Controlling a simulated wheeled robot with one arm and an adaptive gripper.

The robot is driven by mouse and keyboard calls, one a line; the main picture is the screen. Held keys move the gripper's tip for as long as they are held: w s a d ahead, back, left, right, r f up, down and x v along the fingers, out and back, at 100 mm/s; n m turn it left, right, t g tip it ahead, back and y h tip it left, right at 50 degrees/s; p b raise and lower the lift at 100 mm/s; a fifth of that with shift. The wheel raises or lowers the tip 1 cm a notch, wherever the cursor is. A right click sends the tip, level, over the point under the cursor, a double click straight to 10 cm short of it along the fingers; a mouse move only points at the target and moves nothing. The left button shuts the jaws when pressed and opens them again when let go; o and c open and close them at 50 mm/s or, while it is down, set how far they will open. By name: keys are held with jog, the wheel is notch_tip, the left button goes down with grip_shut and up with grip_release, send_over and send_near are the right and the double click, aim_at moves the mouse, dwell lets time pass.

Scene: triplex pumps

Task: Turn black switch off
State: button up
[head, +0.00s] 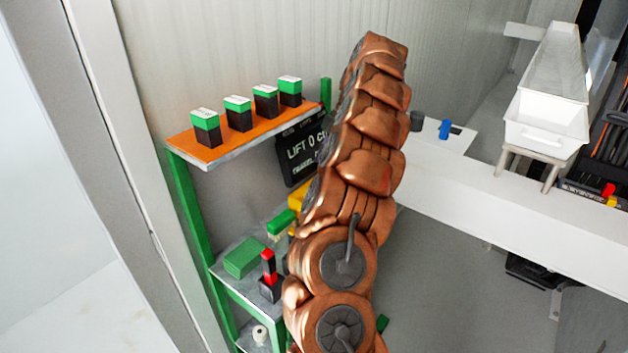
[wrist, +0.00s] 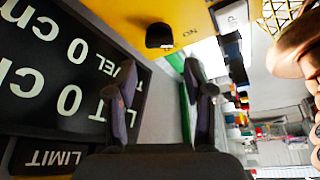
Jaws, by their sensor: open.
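The black switch (wrist: 160,37) is a small dark knob on a yellow panel (wrist: 110,14) at the top of the wrist view. Small upside-down lettering lies to its right on the panel. My gripper (wrist: 152,75) is open, with its two dark fingers apart and nothing between them. In the picture the switch sits above the gap between the fingertips, apart from them. In the head view my copper arm hides the gripper and the switch. Only an edge of a yellow object (head: 297,200) shows beside the arm. The switch's exact position is unclear.
A black display (wrist: 60,75) with LIFT and TRAVEL readings is close to the left finger; it also shows in the head view (head: 297,152). An orange shelf (head: 180,143) holds several green-and-black blocks. A lower shelf (head: 230,272) holds a green box (head: 245,258) and a red-and-black item (head: 269,275).

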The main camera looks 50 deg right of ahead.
jog(key=shift+x, duration=0.85)
jog(key=shift+p+x, duration=0.7)
jog(key=shift+x, duration=1.85)
jog(key=c, duration=0.9)
